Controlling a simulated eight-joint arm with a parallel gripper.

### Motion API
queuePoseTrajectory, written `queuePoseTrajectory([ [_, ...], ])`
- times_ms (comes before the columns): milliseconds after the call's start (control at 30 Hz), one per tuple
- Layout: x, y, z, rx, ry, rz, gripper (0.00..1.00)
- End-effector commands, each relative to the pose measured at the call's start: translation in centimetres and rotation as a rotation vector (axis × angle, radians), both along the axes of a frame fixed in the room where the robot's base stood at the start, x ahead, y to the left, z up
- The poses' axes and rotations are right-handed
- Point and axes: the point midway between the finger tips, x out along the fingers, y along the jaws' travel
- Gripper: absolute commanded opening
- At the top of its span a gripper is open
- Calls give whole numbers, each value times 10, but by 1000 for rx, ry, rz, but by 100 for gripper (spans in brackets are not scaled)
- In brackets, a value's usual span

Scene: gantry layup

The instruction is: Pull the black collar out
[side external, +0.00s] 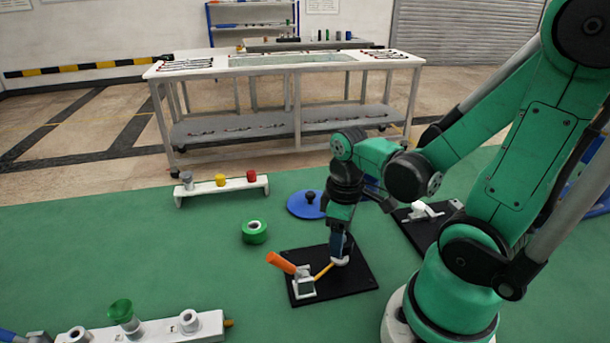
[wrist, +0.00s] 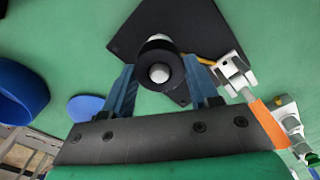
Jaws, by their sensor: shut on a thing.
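The black collar (wrist: 158,52) shows in the wrist view as a thick ring, with a round white end (wrist: 159,73) in its middle. My gripper (wrist: 159,76) has its two blue fingers on either side of the collar and is shut on it. In the side external view my gripper (side external: 340,248) points down over the black plate (side external: 357,279), and the collar is hidden there. A white clamp (side external: 304,283) with an orange handle (side external: 281,262) stands on the plate. Its yellow arm (wrist: 200,60) reaches towards the collar; I cannot tell whether they touch.
A green ring (side external: 254,231) and a blue disc (side external: 303,206) with a black knob lie behind the plate. A white rack (side external: 235,187) holds grey, yellow and red pieces. Another white block (side external: 210,326) is front left. A second black plate (side external: 418,232) is to the right. Green mat is clear at left.

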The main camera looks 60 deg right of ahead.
Motion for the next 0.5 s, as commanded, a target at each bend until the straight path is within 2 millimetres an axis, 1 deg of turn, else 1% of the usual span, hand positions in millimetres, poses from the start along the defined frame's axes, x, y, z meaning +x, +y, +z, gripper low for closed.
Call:
queuePoseTrajectory([
  [500, 0, 0, 14, 0, 0, 0, 0],
])
